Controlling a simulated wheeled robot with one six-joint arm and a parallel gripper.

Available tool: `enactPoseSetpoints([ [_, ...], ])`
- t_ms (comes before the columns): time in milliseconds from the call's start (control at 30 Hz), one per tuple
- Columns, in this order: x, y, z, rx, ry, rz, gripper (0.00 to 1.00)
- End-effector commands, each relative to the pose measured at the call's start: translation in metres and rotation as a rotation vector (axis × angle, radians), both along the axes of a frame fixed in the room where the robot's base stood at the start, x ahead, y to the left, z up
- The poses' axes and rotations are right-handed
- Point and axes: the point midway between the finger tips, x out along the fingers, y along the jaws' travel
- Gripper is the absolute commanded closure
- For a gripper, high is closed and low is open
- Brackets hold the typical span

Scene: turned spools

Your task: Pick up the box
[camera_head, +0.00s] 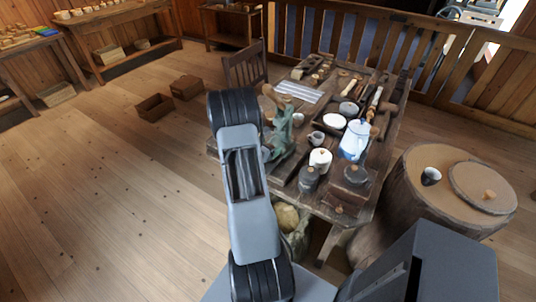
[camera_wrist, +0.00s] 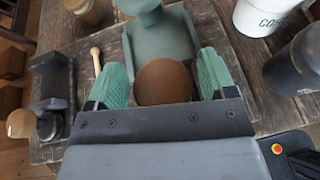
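Two open-topped brown boxes stand on the floor in the head view, a nearer one (camera_head: 155,107) and a farther one (camera_head: 186,87). A small dark wooden box-like thing (camera_head: 351,184) with a round top is on the table's near right corner. Which of these is the task's box, I cannot tell. My gripper (camera_wrist: 162,62) has green ribbed fingers spread apart over the table. A round brown wooden thing (camera_wrist: 165,84) shows between them, in front of a grey-green object (camera_wrist: 160,38). I see no clear grip on either.
The wooden table (camera_head: 325,207) is crowded. A white pot (camera_head: 354,140), a white canister (camera_head: 320,159) and a dark jar (camera_head: 309,179) stand close together. A barrel (camera_head: 405,195) is at the right. A chair (camera_head: 245,66) is behind.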

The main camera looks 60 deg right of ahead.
Motion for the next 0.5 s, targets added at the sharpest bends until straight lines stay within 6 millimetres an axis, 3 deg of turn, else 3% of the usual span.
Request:
enactPoseSetpoints([
  [400,0.0,0.0001,0.0002,0.0,0.0,0.0,0.63],
  [500,0.0001,0.0002,0.0003,0.0,0.0,0.0,0.67],
])
